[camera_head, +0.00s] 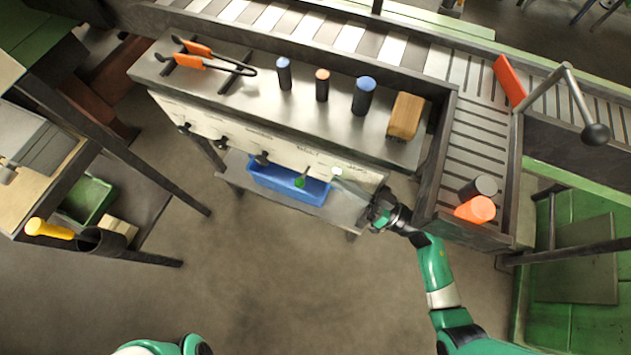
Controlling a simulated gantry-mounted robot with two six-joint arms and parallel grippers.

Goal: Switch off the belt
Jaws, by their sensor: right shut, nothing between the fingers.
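The belt (345,38) runs along the back behind the bench, with pale and dark stripes across it. The panel's labels are too small to read. My left gripper is out of view; only part of my left arm shows at the bottom.
On the bench top (260,100) lie orange-handled tongs (205,60), several capped cylinders (363,97) and a wooden block (405,116). A blue bin (285,182) sits below the panel.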

